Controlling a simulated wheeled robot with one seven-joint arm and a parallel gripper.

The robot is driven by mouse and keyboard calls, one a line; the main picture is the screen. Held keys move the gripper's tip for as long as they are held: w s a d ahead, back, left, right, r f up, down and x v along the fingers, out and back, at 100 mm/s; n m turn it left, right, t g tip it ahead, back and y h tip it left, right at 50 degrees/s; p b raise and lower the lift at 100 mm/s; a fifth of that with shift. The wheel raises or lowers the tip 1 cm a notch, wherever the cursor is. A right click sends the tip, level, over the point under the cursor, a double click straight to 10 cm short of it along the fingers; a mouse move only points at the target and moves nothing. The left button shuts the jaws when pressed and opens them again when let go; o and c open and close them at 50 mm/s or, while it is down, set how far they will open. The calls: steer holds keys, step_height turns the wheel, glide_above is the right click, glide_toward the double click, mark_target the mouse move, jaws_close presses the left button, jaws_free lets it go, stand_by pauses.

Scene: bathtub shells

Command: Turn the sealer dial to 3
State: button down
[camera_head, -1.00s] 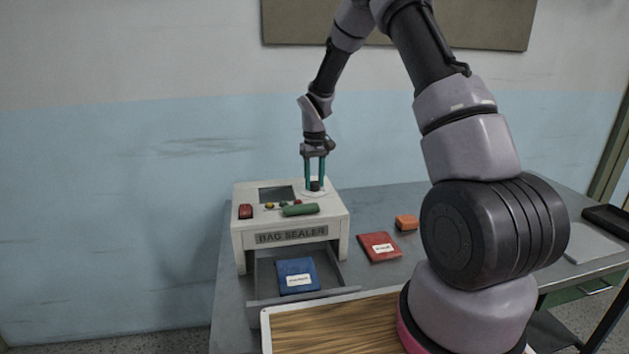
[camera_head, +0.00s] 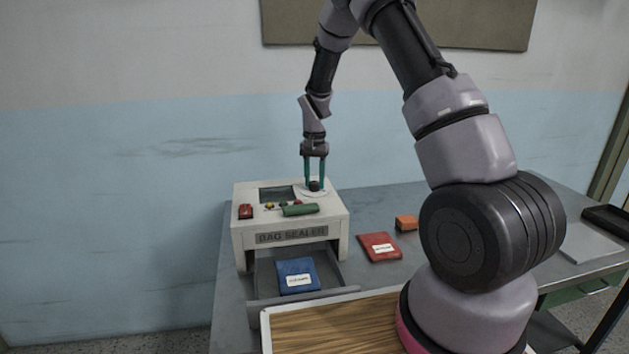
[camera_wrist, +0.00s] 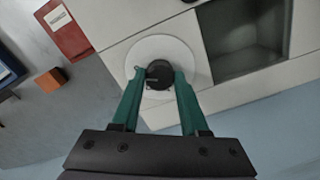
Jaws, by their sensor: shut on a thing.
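The bag sealer (camera_head: 243,232) is a white box on the grey table, with its name plate on the front. Its dial (camera_head: 315,185) is a dark knob on a round white plate at the top right; it also shows in the wrist view (camera_wrist: 159,74). My gripper (camera_head: 315,183) points straight down over it, with teal fingers on either side of the knob. In the wrist view my gripper (camera_wrist: 158,76) is shut on the dial. I cannot read any numbers on the plate, so the dial's setting cannot be told.
On the sealer's top are a dark screen (camera_head: 277,194), a red switch (camera_head: 245,211), small buttons and a green handle (camera_head: 300,210). A blue packet (camera_head: 297,272) lies in the open drawer below. A red packet (camera_head: 379,246) and an orange block (camera_head: 406,222) lie to the right.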

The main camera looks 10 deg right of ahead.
mark_target(314, 182)
stand_by(0.4)
steer(key=shift+c, duration=2.1)
jaws_free()
step_height(314, 182, up, 11)
steer(key=shift+f, duration=0.1)
